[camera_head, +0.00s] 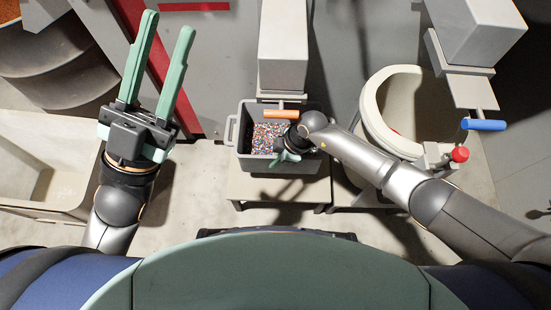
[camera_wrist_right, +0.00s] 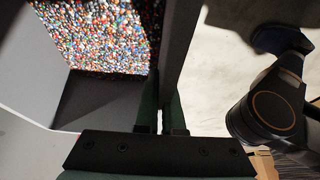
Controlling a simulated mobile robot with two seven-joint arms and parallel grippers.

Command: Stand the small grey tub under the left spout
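The small grey tub (camera_head: 252,165) stands upright on a low bench under the left spout (camera_head: 283,60), which has an orange handle (camera_head: 280,113). Multicoloured granules (camera_head: 268,135) lie in the tub; they also show in the right wrist view (camera_wrist_right: 100,35). My right gripper (camera_head: 287,157) is at the tub's near right side. In the right wrist view its fingers (camera_wrist_right: 161,115) straddle the tub's wall (camera_wrist_right: 180,40) and appear closed on it. My left gripper (camera_head: 167,25) is empty, its long green fingers apart, well left of the tub.
The pale bench (camera_head: 240,187) carries the tub. A cream round bin (camera_head: 372,105) with a red knob (camera_head: 459,154) stands right, near the right spout (camera_head: 470,85) with a blue handle (camera_head: 484,125). A pale trough (camera_head: 40,165) lies left. Floor between trough and bench is clear.

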